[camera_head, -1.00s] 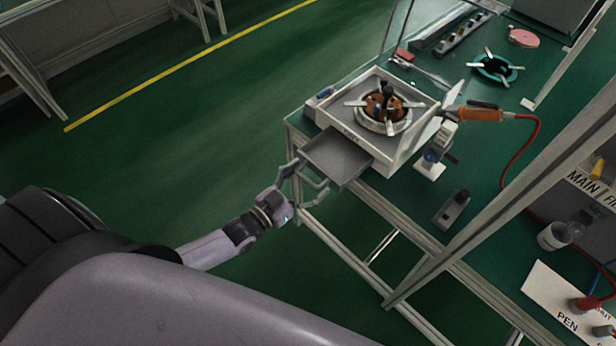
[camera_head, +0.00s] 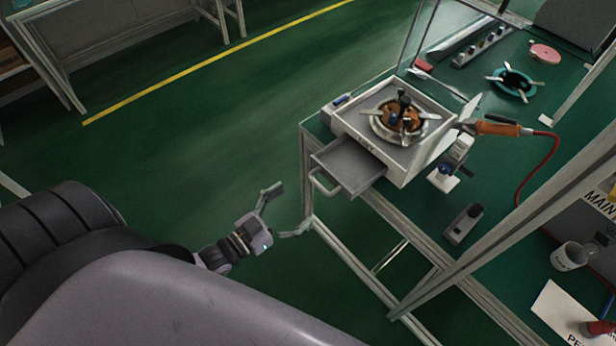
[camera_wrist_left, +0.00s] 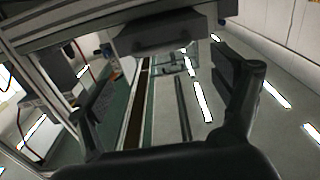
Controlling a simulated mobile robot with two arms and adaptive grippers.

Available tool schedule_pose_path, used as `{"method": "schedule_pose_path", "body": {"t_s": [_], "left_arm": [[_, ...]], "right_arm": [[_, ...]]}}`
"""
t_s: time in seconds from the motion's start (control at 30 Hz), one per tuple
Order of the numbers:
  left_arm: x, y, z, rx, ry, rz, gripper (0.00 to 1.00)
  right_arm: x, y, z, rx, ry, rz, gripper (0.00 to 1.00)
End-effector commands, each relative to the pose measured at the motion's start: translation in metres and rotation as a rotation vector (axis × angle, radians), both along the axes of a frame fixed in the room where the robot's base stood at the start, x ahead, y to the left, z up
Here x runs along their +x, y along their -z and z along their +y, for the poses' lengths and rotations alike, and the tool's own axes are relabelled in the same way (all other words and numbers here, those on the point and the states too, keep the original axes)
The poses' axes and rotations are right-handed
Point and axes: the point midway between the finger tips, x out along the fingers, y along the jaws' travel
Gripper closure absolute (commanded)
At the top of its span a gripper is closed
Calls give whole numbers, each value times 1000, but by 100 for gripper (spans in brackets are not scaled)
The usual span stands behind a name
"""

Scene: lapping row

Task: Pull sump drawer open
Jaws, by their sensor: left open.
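The sump drawer (camera_head: 350,165) is a grey open-topped tray sticking out of the front of the white lapping unit (camera_head: 392,126). Its bar handle (camera_head: 322,183) is on the drawer's outer front. My left gripper (camera_head: 286,212) is open and empty, to the left of and below the handle, apart from it. In the left wrist view, the drawer's dark front (camera_wrist_left: 165,35) shows at the top, beyond my two spread fingers (camera_wrist_left: 170,92). My right gripper is not in view.
The unit stands on a green-topped bench with a metal frame (camera_head: 340,236). An orange-handled tool (camera_head: 497,128) on a red hose lies to its right. A grey device (camera_head: 462,223) sits near the bench edge. Green floor left of the bench is clear.

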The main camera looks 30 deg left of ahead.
Motion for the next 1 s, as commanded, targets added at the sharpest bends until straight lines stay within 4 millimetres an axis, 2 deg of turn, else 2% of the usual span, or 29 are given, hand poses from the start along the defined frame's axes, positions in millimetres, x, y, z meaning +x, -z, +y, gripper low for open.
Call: {"method": "schedule_pose_path", "body": {"t_s": [0.1, 0.23, 0.83, 0.93, 1.0], "left_arm": [[-17, 0, 7, 1, -1, 1, 14], [-25, 0, 10, 0, -1, 0, 14], [-27, 1, 11, 2, -2, 2, 14], [-27, 20, 15, 24, -17, 43, 14], [-29, 49, 20, 60, -39, 112, 14]], "right_arm": [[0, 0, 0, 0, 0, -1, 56], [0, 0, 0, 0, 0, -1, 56], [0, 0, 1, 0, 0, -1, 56], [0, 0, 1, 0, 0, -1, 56], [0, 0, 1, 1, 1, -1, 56]]}}
